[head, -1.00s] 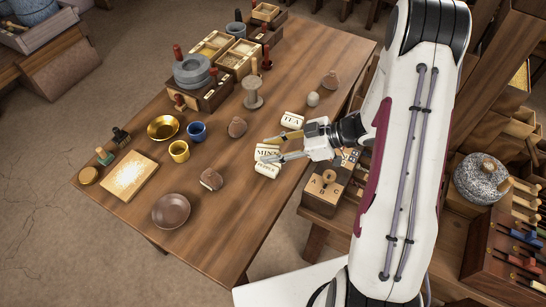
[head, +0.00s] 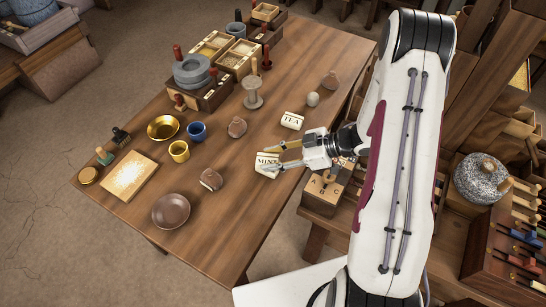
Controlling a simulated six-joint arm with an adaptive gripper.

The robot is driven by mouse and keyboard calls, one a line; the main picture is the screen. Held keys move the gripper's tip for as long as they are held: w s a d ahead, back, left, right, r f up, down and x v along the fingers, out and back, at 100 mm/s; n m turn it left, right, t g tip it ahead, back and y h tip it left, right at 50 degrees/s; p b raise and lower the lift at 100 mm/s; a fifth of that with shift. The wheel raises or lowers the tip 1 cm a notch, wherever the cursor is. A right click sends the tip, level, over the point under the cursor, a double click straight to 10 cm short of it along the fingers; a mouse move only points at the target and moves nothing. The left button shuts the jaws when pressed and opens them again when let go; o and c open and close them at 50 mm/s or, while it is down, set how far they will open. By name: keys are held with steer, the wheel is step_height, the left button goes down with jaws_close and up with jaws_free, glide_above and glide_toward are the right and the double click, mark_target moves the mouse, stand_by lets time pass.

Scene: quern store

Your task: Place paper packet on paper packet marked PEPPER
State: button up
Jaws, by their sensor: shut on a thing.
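A cream paper packet with a label that reads as MINT (head: 267,164) is between the fingers of my gripper (head: 268,154), near the right edge of the table. My gripper is shut on it. The packet marked PEPPER is not readable now; the MINT packet covers the spot where it lay. I cannot tell whether the MINT packet touches it or hangs just above it. Another paper packet, marked TEA (head: 292,121), lies apart behind my gripper.
On the wooden table (head: 225,215) stand a brown clay pot (head: 237,128), a brown lump (head: 211,180), a brown plate (head: 171,211), a yellow cup (head: 179,151) and a blue cup (head: 197,131). A wooden ABC box (head: 322,190) is close below my gripper. The table's front middle is clear.

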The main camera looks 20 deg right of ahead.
steer(key=shift+f, duration=0.1)
steer(key=o, duration=1.1)
steer(key=v, duration=1.2)
steer(key=shift+d, duration=0.1)
steer(key=shift+w, duration=0.1)
